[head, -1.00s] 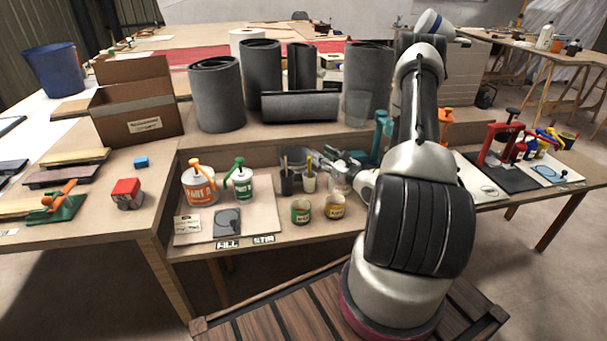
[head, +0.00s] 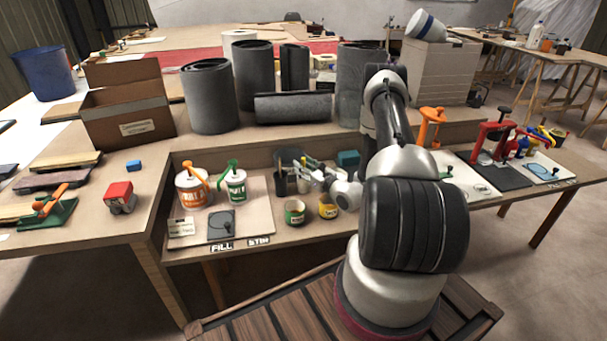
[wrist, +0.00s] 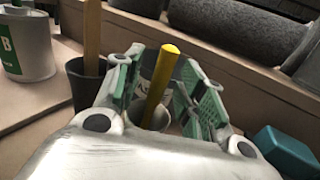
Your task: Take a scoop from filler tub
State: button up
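An orange-and-white tub (head: 193,190) and a green-and-white tub (head: 236,188), both with levered tops, stand on a board on the lower bench shelf. I cannot read which one is the filler tub. To their right are a dark cup (wrist: 88,88) with a wooden stick and a light cup (wrist: 146,117) with a yellow-handled tool (wrist: 161,82). My gripper (wrist: 160,68) is open, with its green-padded fingers on either side of the yellow handle. In the head view my gripper (head: 308,168) is at the cups. The tool's lower end is hidden in the cup.
A small green tin (head: 295,213) and a yellow tin (head: 327,207) stand in front of the cups. A grey plate (head: 221,226) lies on the board. A teal block (wrist: 287,151) lies right of my gripper.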

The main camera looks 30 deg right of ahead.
jog(key=shift+w, duration=0.2)
jog(key=shift+a, duration=0.1)
jog(key=c, duration=0.8)
jog(key=shift+c, duration=0.2)
